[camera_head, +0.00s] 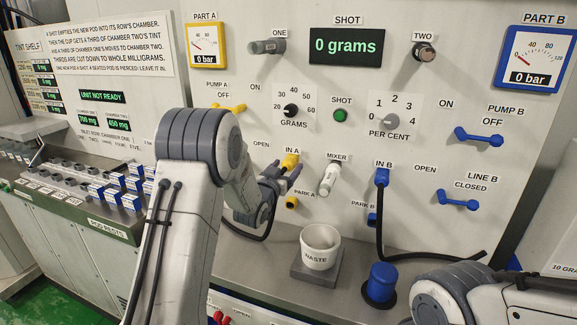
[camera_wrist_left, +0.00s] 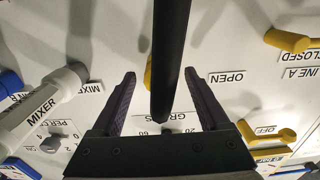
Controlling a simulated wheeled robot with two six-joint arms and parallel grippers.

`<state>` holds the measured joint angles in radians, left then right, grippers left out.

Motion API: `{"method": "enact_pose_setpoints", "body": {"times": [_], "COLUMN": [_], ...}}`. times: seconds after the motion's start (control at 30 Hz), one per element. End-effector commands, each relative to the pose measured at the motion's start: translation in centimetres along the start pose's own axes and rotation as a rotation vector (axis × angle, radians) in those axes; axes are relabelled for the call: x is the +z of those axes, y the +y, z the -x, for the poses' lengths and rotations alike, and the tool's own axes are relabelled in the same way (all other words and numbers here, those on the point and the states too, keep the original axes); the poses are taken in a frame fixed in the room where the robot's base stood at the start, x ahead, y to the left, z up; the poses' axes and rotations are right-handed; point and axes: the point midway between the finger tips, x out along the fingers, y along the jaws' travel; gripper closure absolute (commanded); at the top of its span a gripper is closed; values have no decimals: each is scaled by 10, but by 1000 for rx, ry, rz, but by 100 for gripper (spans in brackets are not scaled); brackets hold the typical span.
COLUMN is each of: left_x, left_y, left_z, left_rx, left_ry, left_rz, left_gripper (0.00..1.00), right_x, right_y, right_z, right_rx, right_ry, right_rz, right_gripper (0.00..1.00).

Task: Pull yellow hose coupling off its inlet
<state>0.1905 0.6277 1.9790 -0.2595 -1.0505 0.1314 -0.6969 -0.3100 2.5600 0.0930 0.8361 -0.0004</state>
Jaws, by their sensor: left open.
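The yellow hose coupling (camera_head: 290,160) sits on the panel under the IN A label, with a black hose (camera_head: 268,225) looping down below it. My left gripper (camera_head: 284,173) is open at the coupling and partly covers it. In the left wrist view a black hose (camera_wrist_left: 172,45) runs between the two spread fingers of my left gripper (camera_wrist_left: 160,74). A bit of yellow (camera_wrist_left: 148,72) shows beside the hose there; I cannot tell which part it is. The fingers look apart from the hose. My right arm enters at the lower right; its gripper is out of view.
The yellow PARK A stub (camera_head: 291,202) is just below. The MIXER nozzle (camera_head: 329,178) and the blue IN B coupling (camera_head: 382,178) are to the right. A white WASTE cup (camera_head: 320,250) stands on the ledge beside a blue-topped piece (camera_head: 382,280).

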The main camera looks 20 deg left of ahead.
Motion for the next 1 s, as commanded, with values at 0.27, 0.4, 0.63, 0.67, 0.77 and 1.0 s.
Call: {"method": "enact_pose_setpoints", "body": {"times": [0.27,0.4,0.63,0.67,0.77,1.0], "left_x": [0,1,0,0,0,0], "left_y": [0,0,0,0,0,0], "left_z": [0,0,0,0,0,0], "left_rx": [0,0,0,0,0,0], "left_ry": [0,2,1,1,1,0], "left_rz": [0,0,0,0,0,0], "left_gripper": [22,22,22,22,33,100], "right_x": [0,0,0,0,0,0], "right_y": [0,0,0,0,0,0], "right_z": [-1,-4,-6,-6,-5,-6], "right_rx": [0,0,0,0,0,0], "right_ry": [0,0,0,0,0,0], "right_rz": [0,0,0,0,0,0], "right_gripper": [73,73,73,73,73,73]}}
